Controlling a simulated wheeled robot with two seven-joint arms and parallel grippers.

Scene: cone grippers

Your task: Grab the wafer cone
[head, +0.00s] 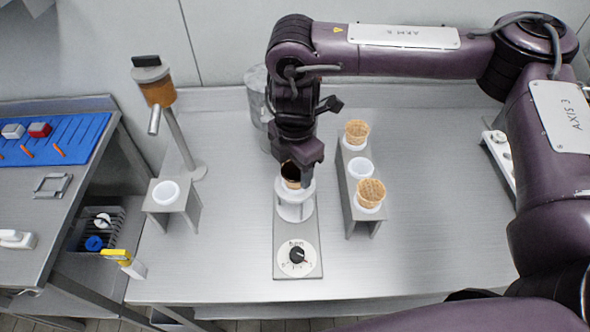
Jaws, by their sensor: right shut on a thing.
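My right gripper (301,172) reaches down over the middle of the steel table. It is shut on a wafer cone (291,184), which is tan with a dark opening. The cone is at the top of a white round holder (296,208); the gripper partly hides it, and I cannot tell whether it still rests in the holder. Two more wafer cones stand in the rack (350,205) to the right, one at the back (357,131) and one at the front (370,192). The rack's middle white ring (360,168) is empty. My left gripper is not in view.
A dial (297,257) sits in front of the holder. A grey cylinder (256,95) stands behind the gripper. The table's front right is clear.

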